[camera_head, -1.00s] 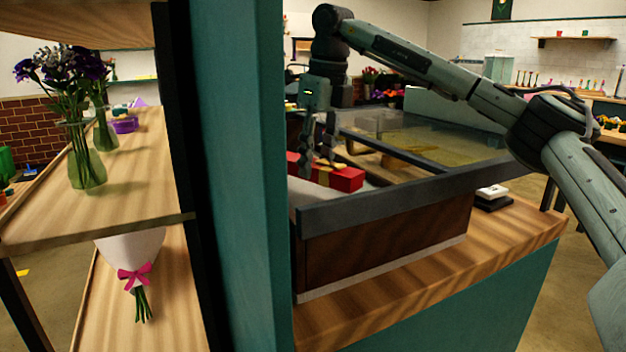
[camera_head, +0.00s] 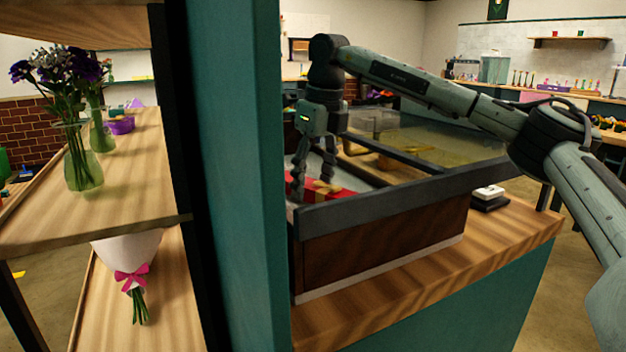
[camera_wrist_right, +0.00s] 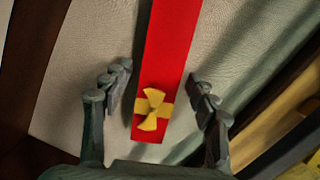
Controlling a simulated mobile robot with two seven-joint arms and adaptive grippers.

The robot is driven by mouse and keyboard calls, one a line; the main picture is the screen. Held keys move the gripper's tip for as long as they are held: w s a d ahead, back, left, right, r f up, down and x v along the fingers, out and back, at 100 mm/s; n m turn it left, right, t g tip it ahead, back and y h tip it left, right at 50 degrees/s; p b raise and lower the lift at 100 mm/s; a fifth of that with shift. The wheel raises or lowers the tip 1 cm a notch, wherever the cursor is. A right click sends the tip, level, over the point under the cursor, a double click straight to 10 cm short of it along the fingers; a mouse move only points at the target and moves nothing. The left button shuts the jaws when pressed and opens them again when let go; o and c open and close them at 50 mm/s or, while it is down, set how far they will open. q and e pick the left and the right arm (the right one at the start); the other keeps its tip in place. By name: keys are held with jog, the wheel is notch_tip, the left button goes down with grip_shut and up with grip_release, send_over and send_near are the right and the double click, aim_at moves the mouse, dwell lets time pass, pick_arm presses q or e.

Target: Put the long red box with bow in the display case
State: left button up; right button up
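The long red box (camera_head: 343,193) with a yellow bow lies inside the display case (camera_head: 385,240), partly hidden behind the case's front rim. In the right wrist view the red box (camera_wrist_right: 170,45) is over the pale case floor (camera_wrist_right: 85,60), with its bow near the close end. My right gripper (camera_head: 312,186) reaches down into the case at the box. In the wrist view the right gripper (camera_wrist_right: 158,78) is open, one finger on each side of the box, with gaps showing on both sides. My left gripper is not in view.
The case has a dark raised rim and glass panels and stands on a wooden counter (camera_head: 430,280). A teal post (camera_head: 235,180) stands close on its left. Shelves with a flower vase (camera_head: 82,165) and a wrapped bouquet (camera_head: 132,265) are further left. A small black-and-white item (camera_head: 489,196) sits right of the case.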

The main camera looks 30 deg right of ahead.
aim_at(319, 186)
jog(key=shift+r, duration=0.2)
notch_tip(319, 186, up, 2)
jog(key=shift+s+r, duration=0.15)
jog(key=shift+r, duration=0.1)
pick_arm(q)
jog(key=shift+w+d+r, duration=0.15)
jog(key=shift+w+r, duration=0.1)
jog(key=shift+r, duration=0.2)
pick_arm(e)
notch_tip(319, 186, up, 9)
jog(key=s, duration=0.1)
jog(key=shift+s+d, duration=0.15)
jog(key=shift+d, duration=0.15)
